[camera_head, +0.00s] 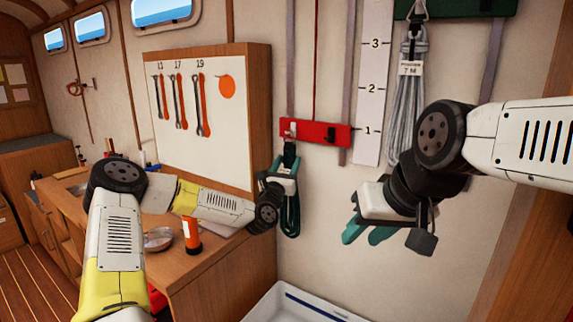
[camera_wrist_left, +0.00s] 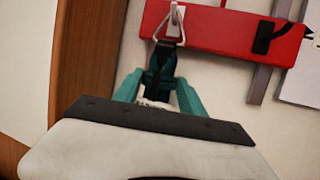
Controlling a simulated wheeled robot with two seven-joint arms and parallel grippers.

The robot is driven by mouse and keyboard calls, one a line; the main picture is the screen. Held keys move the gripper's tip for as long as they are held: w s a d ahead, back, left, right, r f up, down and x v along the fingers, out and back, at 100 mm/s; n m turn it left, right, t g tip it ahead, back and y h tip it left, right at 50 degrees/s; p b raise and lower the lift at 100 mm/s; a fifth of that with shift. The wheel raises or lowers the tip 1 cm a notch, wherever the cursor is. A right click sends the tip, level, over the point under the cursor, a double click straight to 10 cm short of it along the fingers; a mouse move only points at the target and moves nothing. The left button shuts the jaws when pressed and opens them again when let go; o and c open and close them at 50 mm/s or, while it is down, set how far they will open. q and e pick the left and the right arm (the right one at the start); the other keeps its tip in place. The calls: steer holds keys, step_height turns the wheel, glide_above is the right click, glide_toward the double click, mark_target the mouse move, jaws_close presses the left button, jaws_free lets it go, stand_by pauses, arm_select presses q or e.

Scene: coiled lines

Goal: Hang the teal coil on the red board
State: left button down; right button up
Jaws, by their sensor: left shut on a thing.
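The red board (camera_head: 315,133) is fixed to the wall right of the tool panel; it fills the top of the left wrist view (camera_wrist_left: 225,32). The teal coil (camera_head: 290,218) hangs in dark loops below my left gripper (camera_head: 288,166). The gripper's teal fingers are shut on the coil's strap (camera_wrist_left: 162,68) just under the board. A metal ring (camera_wrist_left: 168,28) at the strap's top overlaps a pale hook on the board; I cannot tell whether it is seated on it. My right gripper (camera_head: 367,234) is open and empty, away from the board.
A grey coil (camera_head: 408,90) with a tag hangs from a green board (camera_head: 460,8) behind my right arm. A numbered white scale (camera_head: 373,75) stands between. A wooden bench (camera_head: 215,262) with an orange torch (camera_head: 191,236) is at left, a white bin (camera_head: 290,303) below.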

arm_select(q)
steer(key=shift+r, duration=0.1)
steer(key=c, duration=0.6)
jaws_free()
steer(key=shift+s, duration=0.1)
